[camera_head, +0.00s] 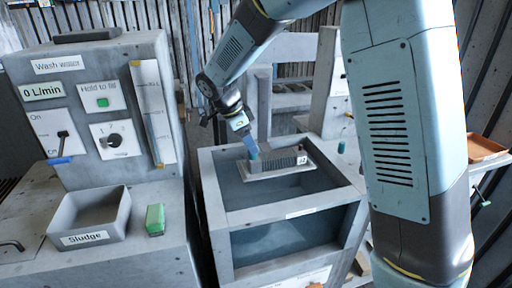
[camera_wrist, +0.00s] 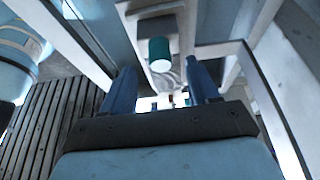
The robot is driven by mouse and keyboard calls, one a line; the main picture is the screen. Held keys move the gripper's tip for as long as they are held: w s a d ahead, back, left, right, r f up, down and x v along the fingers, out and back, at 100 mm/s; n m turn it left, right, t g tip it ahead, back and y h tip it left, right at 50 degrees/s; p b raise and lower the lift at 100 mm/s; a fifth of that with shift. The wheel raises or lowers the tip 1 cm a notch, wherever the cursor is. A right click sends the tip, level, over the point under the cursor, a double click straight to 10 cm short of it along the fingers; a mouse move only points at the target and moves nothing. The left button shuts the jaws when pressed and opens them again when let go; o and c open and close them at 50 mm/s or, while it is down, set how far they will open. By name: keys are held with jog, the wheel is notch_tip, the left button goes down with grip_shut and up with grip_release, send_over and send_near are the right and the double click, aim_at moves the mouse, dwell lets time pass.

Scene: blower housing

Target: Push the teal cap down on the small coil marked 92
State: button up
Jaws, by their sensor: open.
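A small ribbed grey coil (camera_head: 280,163) lies on a pale plate over the open tank in the head view. The label (camera_head: 302,160) at its right end is too small to read surely. The fingers are apart with nothing held. Whether they touch the cap cannot be told.
Another teal piece (camera_head: 341,147) stands at the tank's right rear rim. The grey tank (camera_head: 290,210) is under the coil. A wash water panel (camera_head: 95,110), a sludge tray (camera_head: 88,217) and a green block (camera_head: 155,219) stand left. A brown tray (camera_head: 484,149) is far right.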

jog(key=v, duration=1)
jog(key=shift+r, duration=0.25)
jog(key=shift+w, duration=0.1)
jog(key=s+d+r+n+y, duration=0.1)
jog(key=s+d+r+n, duration=0.15)
jog(key=d, duration=0.35)
jog(key=s+d+r+n+y, duration=0.1)
jog(key=s+d+r+n, duration=0.15)
jog(key=d, duration=0.45)
jog(key=s+d+r+n+y, duration=0.1)
jog(key=s+d+n, duration=0.1)
jog(key=s+d, duration=0.3)
jog(key=s+d+f+n+t+y, duration=0.1)
jog(key=s+d+f+n+t, duration=0.1)
jog(key=s+d+n+t, duration=0.2)
jog(key=s+d+n, duration=0.3)
jog(key=s+d, duration=0.4)
jog(key=s, duration=0.3)
jog(key=shift+d+n, duration=0.3)
jog(key=shift+d, duration=0.05)
